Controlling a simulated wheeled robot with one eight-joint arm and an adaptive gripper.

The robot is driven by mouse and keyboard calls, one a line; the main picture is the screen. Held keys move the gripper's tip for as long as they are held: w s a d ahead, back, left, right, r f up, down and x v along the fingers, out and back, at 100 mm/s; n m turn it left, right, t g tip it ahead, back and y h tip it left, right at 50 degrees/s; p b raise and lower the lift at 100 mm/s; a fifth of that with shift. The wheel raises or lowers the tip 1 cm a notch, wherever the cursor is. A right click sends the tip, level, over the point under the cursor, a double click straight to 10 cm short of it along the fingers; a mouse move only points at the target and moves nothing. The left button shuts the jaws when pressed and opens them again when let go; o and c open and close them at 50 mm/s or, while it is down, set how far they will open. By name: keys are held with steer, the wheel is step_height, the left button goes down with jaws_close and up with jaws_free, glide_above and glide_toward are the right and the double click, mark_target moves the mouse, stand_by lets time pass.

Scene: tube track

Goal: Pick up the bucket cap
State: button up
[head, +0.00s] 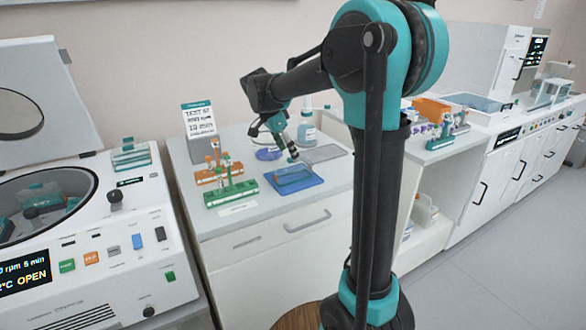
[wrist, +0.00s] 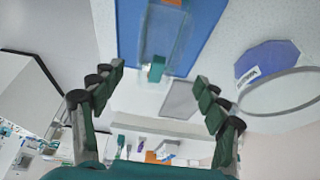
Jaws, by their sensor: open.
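A clear, box-like bucket cap with teal end pieces (head: 294,175) lies on a blue mat (head: 312,184) on the white counter. In the wrist view the clear cap (wrist: 166,40) is at the top centre, with one teal clip towards me, over the blue mat (wrist: 207,20). My gripper (head: 294,156) hangs tilted just above and behind the mat. In the wrist view its two fingers (wrist: 160,78) are spread wide with nothing between them. The near end of the cap appears just beyond the fingertips, and I see no contact.
Orange (head: 217,175) and green (head: 232,192) tube racks stand left of the mat. A blue-violet disc (head: 268,153), a bottle (head: 307,131) and a grey pad (head: 324,153) lie behind. An open centrifuge (head: 120,220) with a similar clear piece (head: 131,156) on top is at left.

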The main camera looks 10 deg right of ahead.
mark_target(293, 163)
steer(key=shift+x, duration=2.75)
steer(key=shift+s+a, duration=0.1)
steer(key=shift+s, duration=0.15)
steer(key=c, duration=1.2)
